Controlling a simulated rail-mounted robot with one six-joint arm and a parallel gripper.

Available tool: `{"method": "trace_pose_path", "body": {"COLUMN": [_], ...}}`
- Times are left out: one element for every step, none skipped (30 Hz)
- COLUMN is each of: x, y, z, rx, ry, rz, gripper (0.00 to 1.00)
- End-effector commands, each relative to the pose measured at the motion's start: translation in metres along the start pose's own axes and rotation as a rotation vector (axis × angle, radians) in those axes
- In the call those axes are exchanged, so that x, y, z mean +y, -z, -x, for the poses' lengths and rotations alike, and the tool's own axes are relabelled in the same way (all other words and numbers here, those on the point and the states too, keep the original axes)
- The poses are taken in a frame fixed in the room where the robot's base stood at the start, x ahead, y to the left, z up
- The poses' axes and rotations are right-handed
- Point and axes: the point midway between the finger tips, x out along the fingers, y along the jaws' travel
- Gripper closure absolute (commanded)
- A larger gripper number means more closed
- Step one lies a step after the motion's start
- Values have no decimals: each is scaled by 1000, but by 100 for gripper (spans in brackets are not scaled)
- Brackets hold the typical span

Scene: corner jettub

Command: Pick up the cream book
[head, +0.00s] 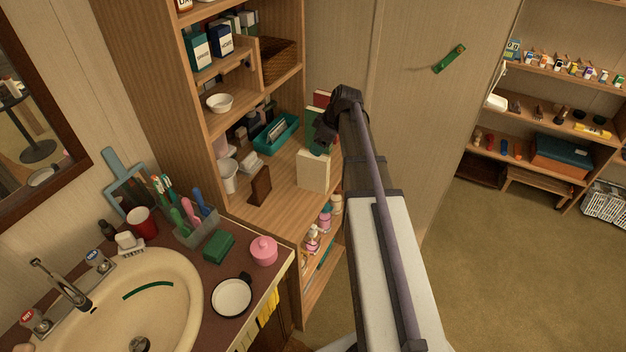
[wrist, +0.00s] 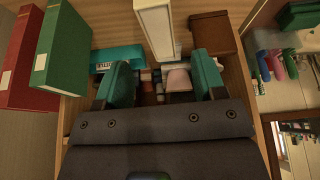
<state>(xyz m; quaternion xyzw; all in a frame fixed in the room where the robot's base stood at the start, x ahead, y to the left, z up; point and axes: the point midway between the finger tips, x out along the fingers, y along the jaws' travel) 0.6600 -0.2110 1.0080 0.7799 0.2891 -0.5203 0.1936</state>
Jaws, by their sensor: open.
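The cream book (head: 313,172) stands upright on the wooden shelf, below my gripper in the head view. In the wrist view the cream book (wrist: 156,28) shows edge-on, beyond and roughly between the fingertips. My gripper (head: 320,149) is close above the book's top in the head view. In the wrist view my gripper (wrist: 162,72) has its teal fingers spread, with no object held between them. Whether a finger touches the book cannot be told.
A green book (wrist: 65,48) and a red book (wrist: 22,60) stand left of the cream book in the wrist view. A brown block (head: 260,186) stands on the other side. A teal bin (head: 272,143) is behind. Shelf walls and boards surround the space.

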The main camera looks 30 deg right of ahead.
Motion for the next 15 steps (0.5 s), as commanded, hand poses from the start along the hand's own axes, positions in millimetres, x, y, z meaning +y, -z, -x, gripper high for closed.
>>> {"method": "trace_pose_path", "body": {"x": [0,0,0,0,0,0,0,0,0,0,-1,-1,-1,-1,-1], "y": [-4,-3,-2,-1,-1,-1,-1,-2,-2,-3,-3,-3,-3,-3,-3], "z": [-18,-19,-19,-18,-17,-18,-21,-26,-33,-40,-47,-56,-62,-67,-71], "rx": [0,0,0,-1,-1,-1,-1,-1,-1,-1,-1,-1,-1,-1,-1], "ry": [0,0,0,0,0,0,0,0,0,0,0,0,1,1,0], "rz": [0,-1,-1,-2,-2,-2,-2,-2,-1,-1,0,0,0,0,-1], "gripper": [36,36,36,36,36,36,36,36,36,36,36,36,36,36,36]}}
